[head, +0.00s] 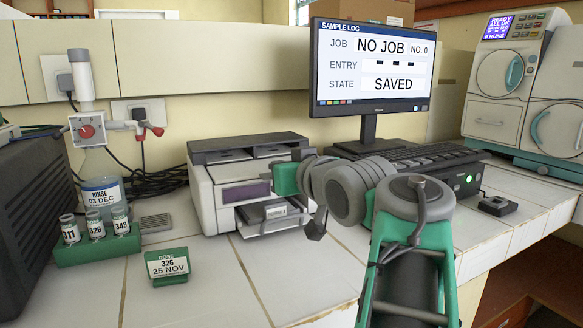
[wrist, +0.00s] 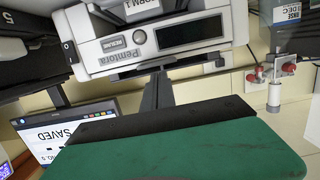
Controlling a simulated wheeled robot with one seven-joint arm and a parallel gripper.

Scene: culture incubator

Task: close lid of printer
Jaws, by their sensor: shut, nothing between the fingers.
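The printer (head: 205,200) is a white box on the tiled bench, with a dark display and an output tray (head: 262,214) at its front. Its dark grey lid (head: 245,141) lies roughly flat on top; I cannot tell whether it is fully down. The wrist view is upside down and shows the printer front (wrist: 118,58). My gripper (head: 268,176) is in front of the printer's right side, below the lid's level. It is shut and empty, its dark fingers (wrist: 157,92) pointing toward the printer. Contact with the printer cannot be judged.
A monitor (head: 373,60) and keyboard (head: 425,160) stand right of the printer. A green vial rack (head: 95,246), a rinse bottle (head: 103,190) and a green label stand (head: 168,267) are at left. The front middle of the bench is clear. A white machine (head: 495,110) stands far right.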

